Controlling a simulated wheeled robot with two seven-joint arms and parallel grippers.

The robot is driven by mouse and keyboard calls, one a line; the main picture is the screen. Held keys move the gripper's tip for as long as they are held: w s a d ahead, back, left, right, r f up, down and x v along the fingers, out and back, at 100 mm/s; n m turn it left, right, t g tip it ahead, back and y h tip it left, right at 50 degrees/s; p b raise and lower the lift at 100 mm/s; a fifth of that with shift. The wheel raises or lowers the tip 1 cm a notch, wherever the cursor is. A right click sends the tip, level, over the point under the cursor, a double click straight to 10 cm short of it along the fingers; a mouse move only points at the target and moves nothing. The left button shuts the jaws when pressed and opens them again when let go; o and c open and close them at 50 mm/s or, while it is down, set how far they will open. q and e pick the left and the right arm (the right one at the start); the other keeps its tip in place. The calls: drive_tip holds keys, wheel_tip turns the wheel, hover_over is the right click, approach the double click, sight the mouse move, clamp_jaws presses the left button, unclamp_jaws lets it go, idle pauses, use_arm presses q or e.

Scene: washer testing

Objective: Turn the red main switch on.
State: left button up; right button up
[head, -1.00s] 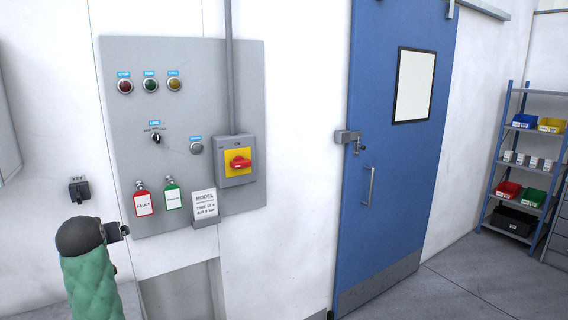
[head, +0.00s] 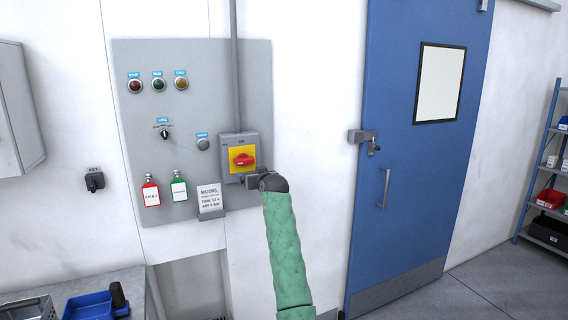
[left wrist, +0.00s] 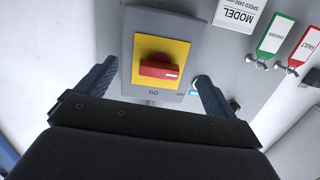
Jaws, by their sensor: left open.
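The red main switch (head: 243,160) is a red rotary handle on a yellow plate, on a grey box on the wall panel. Its handle lies level; the "ON" mark is above it in the head view. In the left wrist view the handle (left wrist: 159,70) appears upside down, with its white mark at the right end, toward a small label at the side. My left gripper (left wrist: 155,72) is open, with one finger on each side of the switch. I cannot tell whether it touches the handle. In the head view the gripper (head: 252,180) is just below the handle. My right gripper is not in view.
The grey panel (head: 130,110) also carries several lamps, a line selector (head: 165,133), red and green tags and a model card (head: 209,199). A blue door (head: 405,180) is to the right. A bench with a blue tray (head: 90,305) is at lower left.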

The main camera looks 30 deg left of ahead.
sight(246, 162)
use_arm(q)
drive_tip(key=shift+n+t+y, duration=0.3)
drive_tip(key=shift+t+y, duration=0.2)
drive_tip(key=w+a+r+p, duration=0.1)
drive_tip(key=a, duration=0.1)
drive_tip(key=w+a+p, duration=0.1)
drive_tip(key=a, duration=0.1)
drive_tip(key=w+a+r+p, duration=0.1)
drive_tip(key=w, duration=0.1)
drive_tip(key=shift+w+a+r, duration=0.1)
drive_tip(key=shift+a+r, duration=0.25)
drive_tip(key=shift+a, duration=0.05)
drive_tip(key=shift+w+a+p, duration=0.3)
drive_tip(key=shift+p, duration=0.1)
drive_tip(key=shift+a+f, duration=0.15)
drive_tip(key=shift+a, duration=0.05)
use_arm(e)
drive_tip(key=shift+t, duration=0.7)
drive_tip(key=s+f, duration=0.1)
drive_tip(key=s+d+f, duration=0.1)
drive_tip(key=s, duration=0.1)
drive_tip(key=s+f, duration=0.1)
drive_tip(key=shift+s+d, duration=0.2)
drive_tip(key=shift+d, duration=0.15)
use_arm(q)
drive_tip(key=c, duration=1)
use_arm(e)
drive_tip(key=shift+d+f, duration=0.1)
